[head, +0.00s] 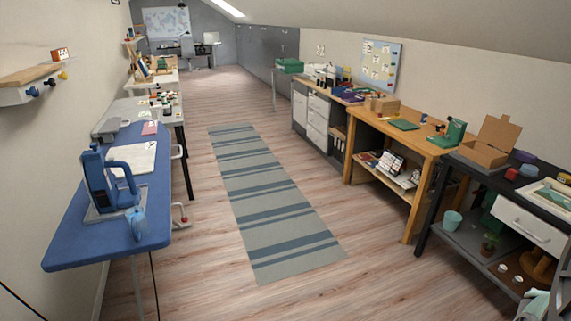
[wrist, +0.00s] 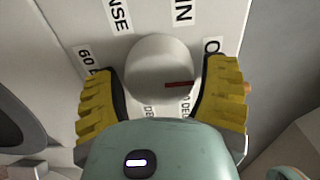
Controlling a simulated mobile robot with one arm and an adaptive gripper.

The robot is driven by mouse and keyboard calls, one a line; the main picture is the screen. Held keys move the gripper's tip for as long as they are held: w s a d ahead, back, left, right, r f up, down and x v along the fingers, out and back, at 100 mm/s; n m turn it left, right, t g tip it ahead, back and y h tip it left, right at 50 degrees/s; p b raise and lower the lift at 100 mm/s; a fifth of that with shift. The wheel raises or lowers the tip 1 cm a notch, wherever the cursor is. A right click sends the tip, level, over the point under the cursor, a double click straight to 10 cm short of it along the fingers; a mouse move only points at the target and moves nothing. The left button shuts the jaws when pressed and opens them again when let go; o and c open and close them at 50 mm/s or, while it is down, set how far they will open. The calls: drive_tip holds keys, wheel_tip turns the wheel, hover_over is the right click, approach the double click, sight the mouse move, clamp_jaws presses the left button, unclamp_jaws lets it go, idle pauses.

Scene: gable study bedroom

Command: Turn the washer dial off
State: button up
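The washer dial (wrist: 152,62) is a round pale knob with a red pointer mark (wrist: 178,85) on its lower right side, pointing right in the wrist view. My gripper (wrist: 163,67) has its two yellow ribbed fingers on either side of the dial, with narrow gaps showing. Whether either finger touches it lower down cannot be told. Printed labels ring the dial: "60" at left, partial "NSE" and "IN" above, an "O" at upper right partly hidden by the right finger, and partly covered labels below.
The pale washer panel (wrist: 85,20) surrounds the dial. A dark round shape (wrist: 15,125) is at the wrist view's left edge. In the head view, a striped rug (head: 270,200) lies on open floor between a blue-topped table (head: 75,225) and workbenches (head: 425,140).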

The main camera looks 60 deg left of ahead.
drive_tip(key=o, duration=0.3)
drive_tip(key=shift+w+a, duration=0.1)
drive_tip(key=v, duration=1.1)
drive_tip(key=shift+a, duration=0.4)
drive_tip(key=shift+w+f, duration=0.1)
